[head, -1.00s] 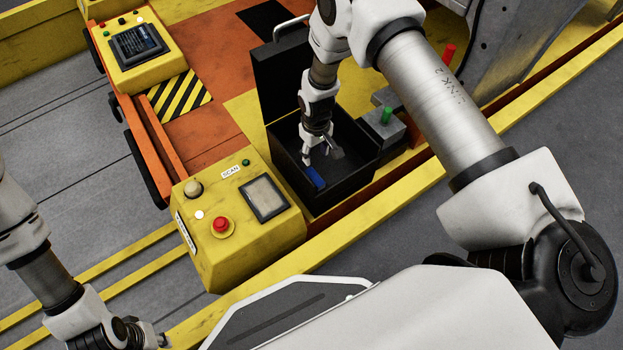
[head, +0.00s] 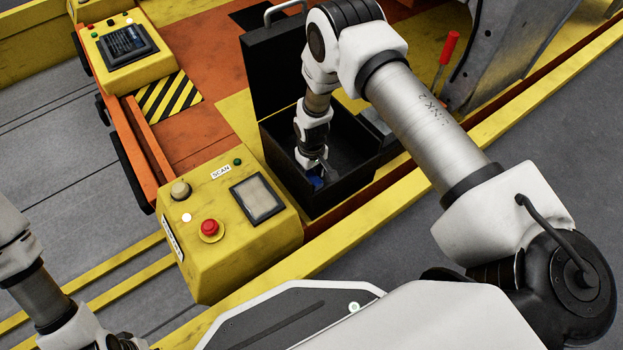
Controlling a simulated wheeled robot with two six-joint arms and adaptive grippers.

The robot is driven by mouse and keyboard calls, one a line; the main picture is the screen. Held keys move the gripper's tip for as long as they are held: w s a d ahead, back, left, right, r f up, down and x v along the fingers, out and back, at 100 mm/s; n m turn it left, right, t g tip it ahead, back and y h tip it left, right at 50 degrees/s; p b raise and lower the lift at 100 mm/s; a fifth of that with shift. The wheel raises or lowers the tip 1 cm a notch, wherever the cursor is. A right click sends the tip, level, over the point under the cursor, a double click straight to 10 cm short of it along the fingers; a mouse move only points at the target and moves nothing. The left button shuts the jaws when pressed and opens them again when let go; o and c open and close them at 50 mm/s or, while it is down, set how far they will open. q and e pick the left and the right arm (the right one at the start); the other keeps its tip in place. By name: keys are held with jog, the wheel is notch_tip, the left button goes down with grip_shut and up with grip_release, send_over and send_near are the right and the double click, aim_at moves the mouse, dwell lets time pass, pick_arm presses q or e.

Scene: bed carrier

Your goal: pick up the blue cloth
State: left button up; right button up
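The blue cloth (head: 317,182) lies low inside the open black box (head: 347,195), near its front left corner. Only a small patch of the cloth shows. My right gripper (head: 315,172) reaches down into the box from above, with its fingers at the cloth. The fingers look closer together than before, but whether they are closed on the cloth is too small and hidden to tell. My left arm (head: 40,300) is at the lower left, and its gripper fingers are out of the frame.
A yellow scan console (head: 237,232) with a red button stands just left of the box. The box lid (head: 285,65) stands open behind it. A red-handled lever (head: 447,50) is to the right. A yellow rail (head: 375,220) runs in front.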

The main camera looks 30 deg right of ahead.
aim_at(312, 176)
jog(key=c, duration=0.4)
